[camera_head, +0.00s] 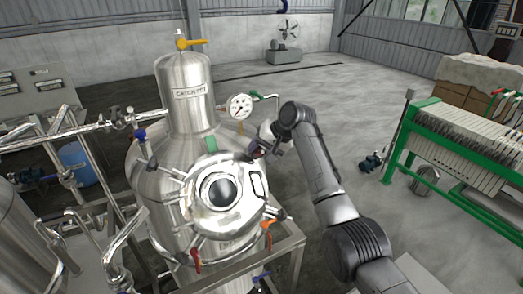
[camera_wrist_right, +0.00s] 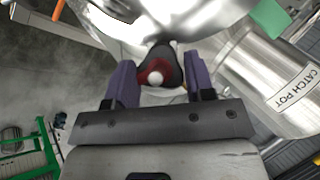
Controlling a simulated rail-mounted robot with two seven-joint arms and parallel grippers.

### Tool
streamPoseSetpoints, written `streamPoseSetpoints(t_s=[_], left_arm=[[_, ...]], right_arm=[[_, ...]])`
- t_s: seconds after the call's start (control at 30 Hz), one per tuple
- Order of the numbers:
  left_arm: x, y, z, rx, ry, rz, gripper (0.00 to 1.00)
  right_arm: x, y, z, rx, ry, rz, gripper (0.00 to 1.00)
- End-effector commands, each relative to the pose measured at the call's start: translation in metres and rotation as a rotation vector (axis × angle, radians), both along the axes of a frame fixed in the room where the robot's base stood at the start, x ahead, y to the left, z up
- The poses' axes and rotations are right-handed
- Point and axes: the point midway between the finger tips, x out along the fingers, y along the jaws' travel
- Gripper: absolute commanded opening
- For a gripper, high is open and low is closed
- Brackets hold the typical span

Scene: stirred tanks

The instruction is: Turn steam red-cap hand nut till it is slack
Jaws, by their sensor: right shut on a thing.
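The red-cap hand nut (camera_wrist_right: 153,72) shows in the right wrist view as a dark knob with red around a pale round tip. It sits at the rim of the shiny tank lid (camera_head: 208,217). My right gripper (camera_wrist_right: 152,88) has its two purple-grey fingers on either side of the nut and is shut on it. In the head view my right gripper (camera_head: 257,150) is at the upper right of the lid, and it mostly hides the nut there. How tight the nut is cannot be seen. My left gripper is not in view.
The catch pot (camera_head: 185,75) stands behind the lid, with a pressure gauge (camera_head: 240,106) to its right. A round sight glass (camera_head: 221,191) is on the lid. Pipes (camera_head: 85,130) crowd the left. A green-framed filter press (camera_head: 455,140) stands at right. Open floor (camera_head: 330,95) lies behind.

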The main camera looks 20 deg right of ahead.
Motion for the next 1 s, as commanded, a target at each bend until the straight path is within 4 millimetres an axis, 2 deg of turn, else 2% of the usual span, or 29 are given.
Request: streamPoseSetpoints(t_s=[0.73,0.77,1.0], left_arm=[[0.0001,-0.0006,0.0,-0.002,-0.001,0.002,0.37],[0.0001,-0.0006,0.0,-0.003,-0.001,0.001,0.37],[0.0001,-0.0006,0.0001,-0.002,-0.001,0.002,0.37]], right_arm=[[0.0,0.0011,0.0001,-0.062,-0.007,0.04,0.25],[-0.0001,0.0012,0.0,-0.062,-0.007,0.04,0.51],[0.0,0.0009,0.0001,-0.062,-0.008,0.04,0.74]])
